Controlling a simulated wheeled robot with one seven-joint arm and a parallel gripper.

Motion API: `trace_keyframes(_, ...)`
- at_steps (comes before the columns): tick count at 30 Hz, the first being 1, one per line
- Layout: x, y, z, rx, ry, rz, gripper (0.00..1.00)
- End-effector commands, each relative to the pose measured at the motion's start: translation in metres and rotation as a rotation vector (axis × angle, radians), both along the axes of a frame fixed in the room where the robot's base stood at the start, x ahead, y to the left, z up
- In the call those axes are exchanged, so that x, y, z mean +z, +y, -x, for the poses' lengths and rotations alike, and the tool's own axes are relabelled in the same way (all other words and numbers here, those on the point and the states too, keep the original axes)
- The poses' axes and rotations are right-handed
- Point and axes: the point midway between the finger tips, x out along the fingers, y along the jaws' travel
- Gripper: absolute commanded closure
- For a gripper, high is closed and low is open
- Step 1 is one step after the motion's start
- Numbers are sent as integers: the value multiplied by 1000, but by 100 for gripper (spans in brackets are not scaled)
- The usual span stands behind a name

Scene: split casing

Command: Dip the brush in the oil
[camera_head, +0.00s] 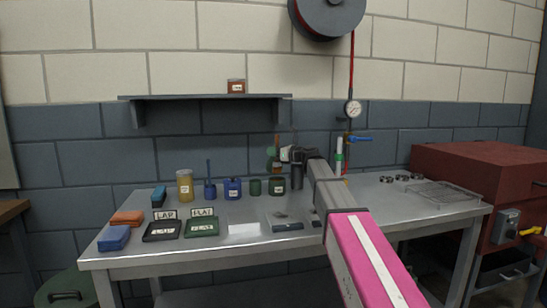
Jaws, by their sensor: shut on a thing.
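My gripper (283,154) is above the back middle of the bench. It is shut on a small upright thing (276,142) with a brown upper end, which looks like the brush; the jaws partly hide it. Just below stands a dark green jar (278,188) with a pale label. I cannot tell whether the held thing's lower end is inside that jar or above it. To its left stand a small dark green cup (255,188), a blue can (233,189) with a pale label and a blue pot (210,191) with an upright stick. The labels are too small to read, so I cannot tell which holds oil.
A yellow jar (185,186) stands farther left. Black (163,230) and green (201,227) labelled trays, an orange block (127,217) and a blue block (114,238) lie at front left. A wire rack (445,193) is at right, before a red cabinet (490,180). A shelf (205,97) hangs above.

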Motion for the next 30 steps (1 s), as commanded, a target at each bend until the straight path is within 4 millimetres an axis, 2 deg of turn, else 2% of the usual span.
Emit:
trace_keyframes(13, 29, 0, 0, 0, -1, 0, 100)
trace_keyframes(30, 31, 0, 0, 0, 0, 0, 100)
